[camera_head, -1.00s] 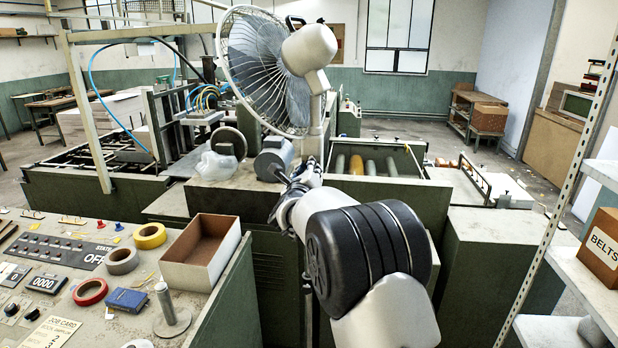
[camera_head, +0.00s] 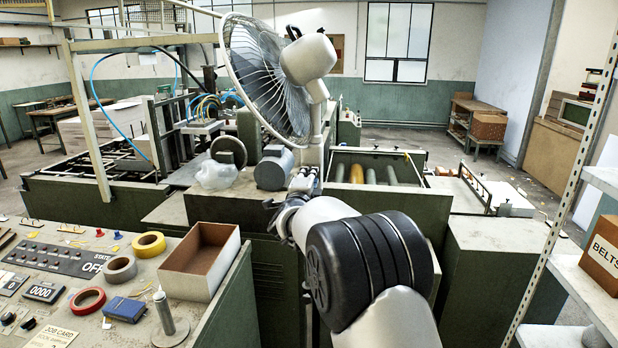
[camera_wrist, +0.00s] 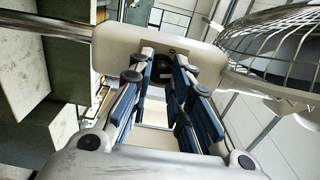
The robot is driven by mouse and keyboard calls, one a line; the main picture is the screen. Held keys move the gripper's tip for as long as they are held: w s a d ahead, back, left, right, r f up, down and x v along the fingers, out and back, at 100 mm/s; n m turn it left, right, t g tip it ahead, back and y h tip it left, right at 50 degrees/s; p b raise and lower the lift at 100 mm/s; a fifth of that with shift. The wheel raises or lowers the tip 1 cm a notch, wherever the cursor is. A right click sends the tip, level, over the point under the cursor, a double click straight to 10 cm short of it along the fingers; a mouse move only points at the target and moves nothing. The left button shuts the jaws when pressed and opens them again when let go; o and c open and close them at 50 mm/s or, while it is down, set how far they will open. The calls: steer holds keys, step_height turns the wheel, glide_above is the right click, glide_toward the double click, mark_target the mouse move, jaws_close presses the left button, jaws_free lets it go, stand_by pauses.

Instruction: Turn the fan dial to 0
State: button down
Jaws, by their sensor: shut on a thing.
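The standing fan (camera_head: 262,75) is on the green machine, its wire cage facing left and its pale motor housing on the right. In the wrist view its cage (camera_wrist: 275,55) fills the upper right. A pale control box (camera_wrist: 112,48) of the fan lies across the top middle, with the dark round fan dial (camera_wrist: 163,66) on its face. My gripper (camera_wrist: 163,85) points at this face, with its blue-padded fingers on either side of the dial and shut on it. The dial's setting is not readable. In the head view my gripper (camera_head: 290,203) is small and partly hidden by the arm.
A grey motor (camera_head: 273,168) and a clear plastic bag (camera_head: 215,174) lie on the machine left of the fan. The control desk at lower left holds an open box (camera_head: 190,283), tape rolls and a blue book (camera_head: 124,309). Shelving with a BELTS box (camera_head: 603,250) stands at right.

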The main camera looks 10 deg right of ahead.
steer(key=n+p, duration=0.3)
steer(key=n, duration=0.7)
steer(key=shift+p, duration=0.4)
steer(key=shift+n, duration=0.4)
steer(key=c, duration=1.5)
jaws_free()
steer(key=shift+o, duration=0.3)
steer(key=v, duration=1.2)
